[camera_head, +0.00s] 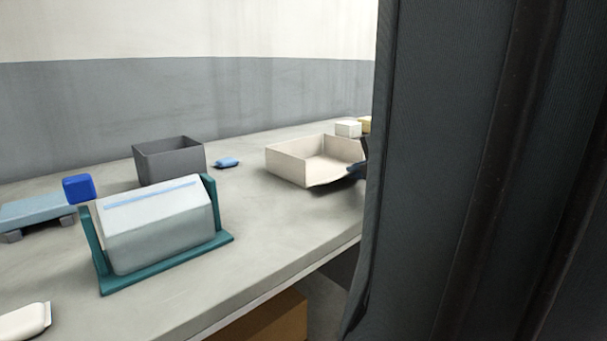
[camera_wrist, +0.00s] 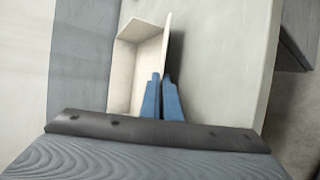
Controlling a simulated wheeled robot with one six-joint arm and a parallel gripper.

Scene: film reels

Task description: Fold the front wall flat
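An open cream box (camera_head: 287,166) stands on the table in the head view, right of centre. It also shows in the wrist view (camera_wrist: 125,75). Its front wall (camera_head: 335,180) leans outward and down in the head view, not lying flat. In the wrist view the front wall (camera_wrist: 163,45) is the box's right side, with a dark shadow beside it. My gripper (camera_wrist: 161,76) has its two blue fingers close together at the wall's near end. Whether the wall edge sits between the tips is unclear.
A teal stand with a pale case (camera_head: 160,230), a grey bin (camera_head: 172,163) and blue blocks stand to the left. White (camera_head: 348,129) and yellow (camera_head: 365,124) blocks stand behind the box. Bare table (camera_head: 270,225) lies in front, up to the table edge.

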